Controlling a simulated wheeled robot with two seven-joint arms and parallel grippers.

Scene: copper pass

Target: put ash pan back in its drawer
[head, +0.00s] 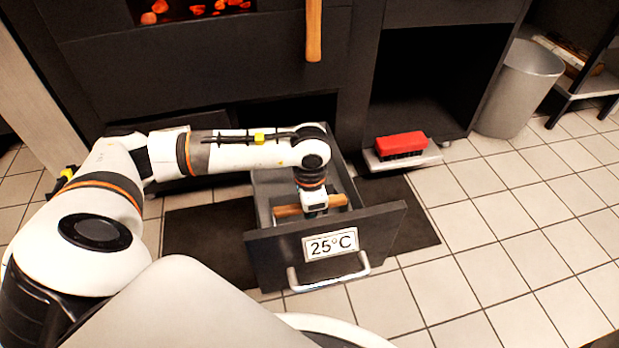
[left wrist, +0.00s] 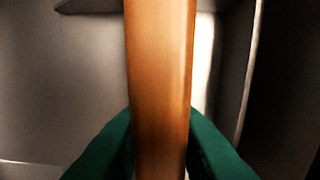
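The drawer (head: 385,232) is pulled out at floor level, with a dark front, a "25°C" plate and a silver handle. The wooden bar handle (head: 288,211) of the ash pan shows inside the drawer, behind its front. My left gripper (head: 316,211) reaches down into the drawer over this handle. In the left wrist view, the green fingers of my left gripper (left wrist: 160,125) press on both sides of the wooden handle (left wrist: 160,60), with grey metal around it. My arm hides much of the pan, so how it sits is unclear. My right gripper is not in view.
A red brush (head: 400,144) lies on a pale dustpan (head: 430,156) to the right. A grey bin (head: 518,88) stands at the back right. Another wooden handle (head: 314,30) hangs at the stove front, below glowing coals (head: 190,10). The tiled floor at right is clear.

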